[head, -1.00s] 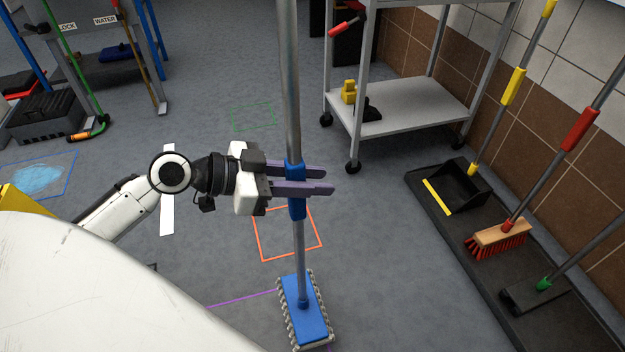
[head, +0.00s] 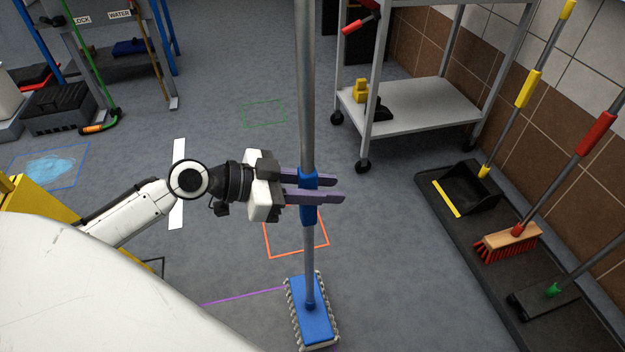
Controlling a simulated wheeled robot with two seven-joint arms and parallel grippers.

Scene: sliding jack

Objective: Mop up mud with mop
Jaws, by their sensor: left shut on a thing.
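A mop with a grey pole, a blue grip sleeve and a flat blue head (head: 311,312) with a grey fringe stands upright in the middle of the head view. My left gripper (head: 318,190) is shut on the mop's pole at the blue sleeve, with its purple fingers on either side. The mop head is at or just above the floor; I cannot tell if it touches. No brown mud shows clearly; a light blue wet-looking patch (head: 50,168) lies inside a blue outline at the far left. My right gripper is not in view.
A metal shelf cart (head: 425,115) stands at the upper right. A dark mat (head: 450,222) along the tiled wall holds a dustpan (head: 467,188), a red brush (head: 508,242) and a green-collared tool. Grey floor around the orange outline (head: 297,255) is clear.

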